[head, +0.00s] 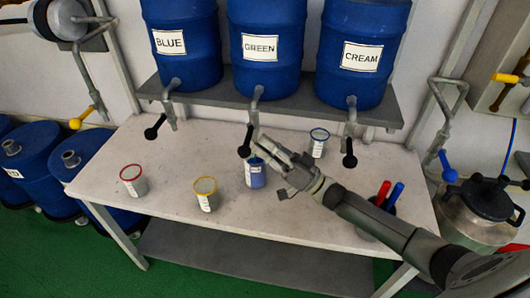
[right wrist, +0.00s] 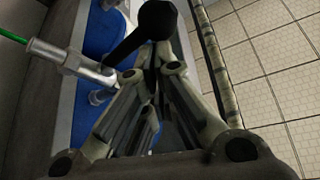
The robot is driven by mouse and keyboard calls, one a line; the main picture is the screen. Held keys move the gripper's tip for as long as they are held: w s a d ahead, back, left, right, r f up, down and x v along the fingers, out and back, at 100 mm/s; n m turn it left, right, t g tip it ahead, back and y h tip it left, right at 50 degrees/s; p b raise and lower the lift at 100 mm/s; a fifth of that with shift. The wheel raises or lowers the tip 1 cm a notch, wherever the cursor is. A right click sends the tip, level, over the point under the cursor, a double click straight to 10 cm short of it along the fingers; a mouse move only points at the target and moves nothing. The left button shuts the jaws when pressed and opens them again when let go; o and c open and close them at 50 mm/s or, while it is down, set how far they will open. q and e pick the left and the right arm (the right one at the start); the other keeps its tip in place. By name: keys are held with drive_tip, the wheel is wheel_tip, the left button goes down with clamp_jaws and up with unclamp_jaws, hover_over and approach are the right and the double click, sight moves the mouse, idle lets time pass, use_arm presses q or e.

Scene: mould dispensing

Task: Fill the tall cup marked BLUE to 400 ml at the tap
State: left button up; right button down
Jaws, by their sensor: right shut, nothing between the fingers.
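My right gripper (head: 262,147) is shut and empty beside the black tap lever (head: 245,142) under the barrel labelled GREEN (head: 262,45). In the right wrist view the lever's black knob (right wrist: 157,18) is right at the fingertips; I cannot tell whether they touch. A thin green line runs from the metal spout (right wrist: 70,60) there. A cup with blue on it (head: 255,174) stands below this tap, partly hidden by the gripper. Its label and level are unreadable. A blue-rimmed cup (head: 319,142) stands further right. The barrel labelled BLUE (head: 180,42) is at left. My left gripper is not in view.
A red-rimmed cup (head: 133,180) and a yellow-rimmed cup (head: 206,194) stand on the white table (head: 165,208). The CREAM barrel (head: 362,50) is at right on the shelf. A holder with red and blue sticks (head: 388,194) is behind my forearm. A metal pot (head: 478,212) stands at far right.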

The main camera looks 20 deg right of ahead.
drive_tip(key=n+b, duration=0.1)
drive_tip(key=f+n+g+y+b, duration=0.1)
drive_tip(key=n+b, duration=0.2)
drive_tip(key=shift+w+f+g+y, duration=0.1)
drive_tip(key=shift+f+g+y, duration=0.2)
drive_tip(key=shift+g+y, duration=0.1)
idle(4.3)
wheel_tip(320, 180, up, 4)
drive_tip(key=m+t+h+p, duration=0.3)
drive_tip(key=m+h+p, duration=0.2)
drive_tip(key=m+p, duration=0.6)
drive_tip(key=s+d+f+n+b, duration=0.1)
drive_tip(key=s+d+f+b, duration=0.1)
drive_tip(key=s+d+f, duration=0.45)
drive_tip(key=s+a+f+n+g+h, duration=0.1)
drive_tip(key=s+a+f+g+h, duration=0.25)
drive_tip(key=a+f+h, duration=0.55)
drive_tip(key=s+f+n+g+h+b, duration=0.1)
drive_tip(key=s+f+g, duration=0.2)
drive_tip(key=f, duration=0.3)
drive_tip(key=s+d+f+g+h, duration=0.1)
drive_tip(key=s+f+g, duration=0.3)
drive_tip(key=f, duration=0.3)
drive_tip(key=shift+s+n+h+b, duration=0.35)
drive_tip(key=shift+s+n+h, duration=0.05)
drive_tip(key=shift+s, duration=0.4)
